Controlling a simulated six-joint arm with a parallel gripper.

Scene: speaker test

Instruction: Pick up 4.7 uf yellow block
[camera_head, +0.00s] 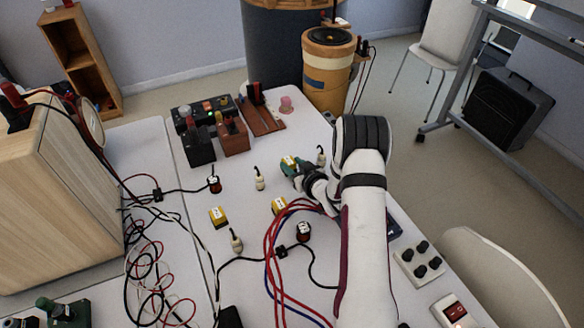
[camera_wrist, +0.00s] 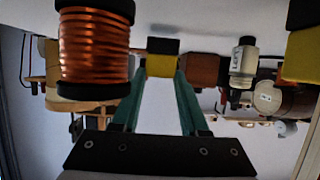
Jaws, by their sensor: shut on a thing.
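My gripper (camera_head: 296,170) reaches over the right part of the white table, its green fingers shut on a yellow block (camera_head: 289,160). In the wrist view the fingertips (camera_wrist: 162,78) pinch this yellow and black block (camera_wrist: 161,66) from both sides. I cannot read its value, nor tell whether it is clear of the table. Two similar yellow blocks stand on the table, one at the left (camera_head: 217,217) and one nearer the middle (camera_head: 279,205). Their labels are too small to read. Part of a yellow block (camera_wrist: 302,55) also shows at the wrist view's right edge.
Copper coils (camera_head: 214,185) (camera_head: 303,231) and pale cylinders (camera_head: 260,182) (camera_head: 236,242) (camera_head: 320,157) stand around the gripper. A large coil (camera_wrist: 95,48) is close in the wrist view. Red and blue cables (camera_head: 275,250) lie in front. Dark terminal boxes (camera_head: 198,148) stand behind.

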